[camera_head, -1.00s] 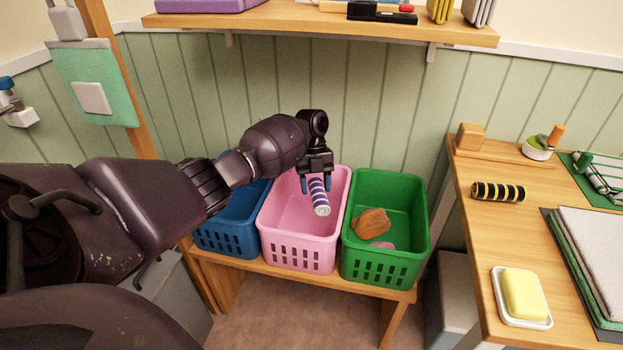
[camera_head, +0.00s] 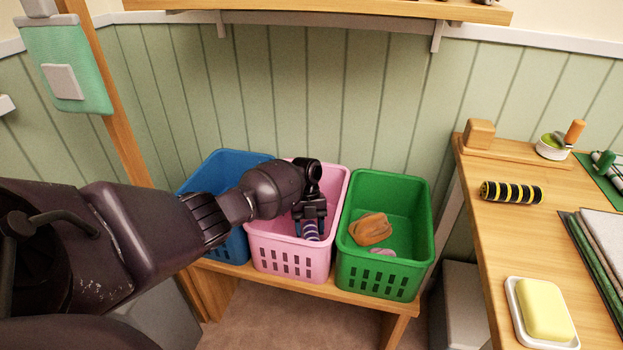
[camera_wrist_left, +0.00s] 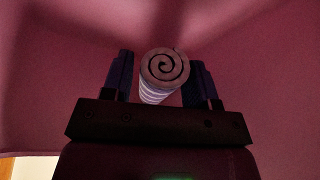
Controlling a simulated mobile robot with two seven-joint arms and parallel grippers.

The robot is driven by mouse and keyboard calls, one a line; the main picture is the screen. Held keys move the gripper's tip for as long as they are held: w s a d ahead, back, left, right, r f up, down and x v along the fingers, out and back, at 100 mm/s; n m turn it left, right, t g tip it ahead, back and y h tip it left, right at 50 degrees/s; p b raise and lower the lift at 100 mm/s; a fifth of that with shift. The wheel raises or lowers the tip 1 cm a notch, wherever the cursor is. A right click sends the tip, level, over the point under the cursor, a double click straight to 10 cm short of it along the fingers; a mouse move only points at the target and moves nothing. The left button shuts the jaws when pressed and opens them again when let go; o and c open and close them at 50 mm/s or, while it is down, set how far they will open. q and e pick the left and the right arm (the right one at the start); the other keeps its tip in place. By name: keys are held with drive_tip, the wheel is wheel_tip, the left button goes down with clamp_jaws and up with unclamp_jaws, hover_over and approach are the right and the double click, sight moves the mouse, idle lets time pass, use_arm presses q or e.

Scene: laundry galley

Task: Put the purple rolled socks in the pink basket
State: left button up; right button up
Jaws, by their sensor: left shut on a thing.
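The purple and white striped rolled socks (camera_head: 311,230) are between the fingers of my left gripper (camera_head: 310,226). My left gripper is shut on them, down inside the pink basket (camera_head: 291,259). In the left wrist view the roll's spiral end (camera_wrist_left: 165,67) shows between the two fingers, with pink basket walls (camera_wrist_left: 259,75) around it. Whether the roll touches the basket floor cannot be told. My right gripper is not in view.
A blue basket (camera_head: 228,163) stands left of the pink one, partly behind my arm. A green basket (camera_head: 385,273) on the right holds a brown object (camera_head: 370,229) and a pinkish one. A shelf (camera_head: 330,10) hangs above; a table (camera_head: 480,235) stands at right.

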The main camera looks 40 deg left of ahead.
sight(309, 237)
use_arm(q)
wheel_tip(309, 237, down, 4)
drive_tip(key=shift+s+r+b, duration=0.1)
drive_tip(key=shift+b, duration=0.35)
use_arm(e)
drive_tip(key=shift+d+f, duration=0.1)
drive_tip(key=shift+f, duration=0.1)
use_arm(q)
drive_tip(key=shift+f, duration=0.2)
drive_tip(key=o, duration=0.9)
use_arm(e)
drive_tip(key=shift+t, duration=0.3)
